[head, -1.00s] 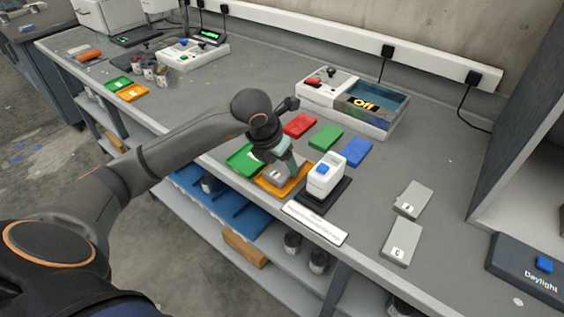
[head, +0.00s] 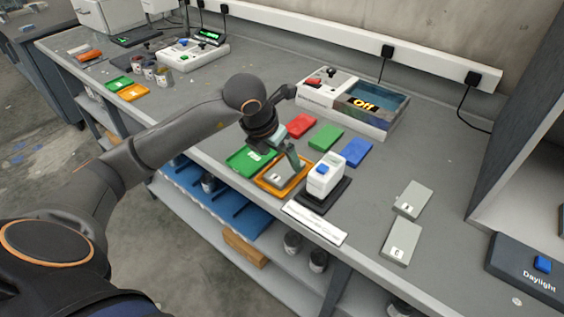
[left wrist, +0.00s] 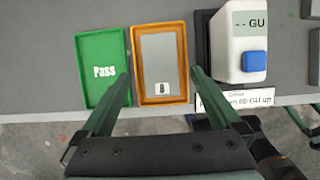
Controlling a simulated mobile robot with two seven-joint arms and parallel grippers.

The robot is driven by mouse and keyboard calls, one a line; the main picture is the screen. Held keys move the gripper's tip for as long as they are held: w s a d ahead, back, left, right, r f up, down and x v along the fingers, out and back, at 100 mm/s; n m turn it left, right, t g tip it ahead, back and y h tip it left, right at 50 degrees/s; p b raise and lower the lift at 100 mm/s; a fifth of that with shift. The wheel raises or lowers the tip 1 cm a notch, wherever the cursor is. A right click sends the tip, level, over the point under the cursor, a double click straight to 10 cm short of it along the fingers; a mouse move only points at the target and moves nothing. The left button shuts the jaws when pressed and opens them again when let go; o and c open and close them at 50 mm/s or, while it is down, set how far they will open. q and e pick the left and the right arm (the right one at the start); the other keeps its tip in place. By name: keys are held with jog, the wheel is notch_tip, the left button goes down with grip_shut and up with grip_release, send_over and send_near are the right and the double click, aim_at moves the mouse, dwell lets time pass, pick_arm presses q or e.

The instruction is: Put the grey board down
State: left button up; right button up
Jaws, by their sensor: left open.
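The grey board (head: 277,178) lies flat in the orange tray (head: 264,188) near the bench's front edge. In the left wrist view the board (left wrist: 162,60) fills much of the orange tray (left wrist: 136,75) and has a small white letter label at its near end. My left gripper (head: 290,157) is above the tray, open and empty. In the left wrist view its two fingers (left wrist: 159,75) are spread to either side of the orange tray, clear of the board.
A green "Pass" tray (left wrist: 100,70) stands left of the orange one. A white meter with a blue button (head: 325,175) stands close on the right. Red (head: 299,125), green (head: 326,137) and blue (head: 356,152) plates lie behind. Two grey boards (head: 401,241) (head: 413,199) lie farther right.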

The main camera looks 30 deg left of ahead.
pick_arm(q)
jog(key=v, duration=0.9)
jog(key=shift+f, duration=0.15)
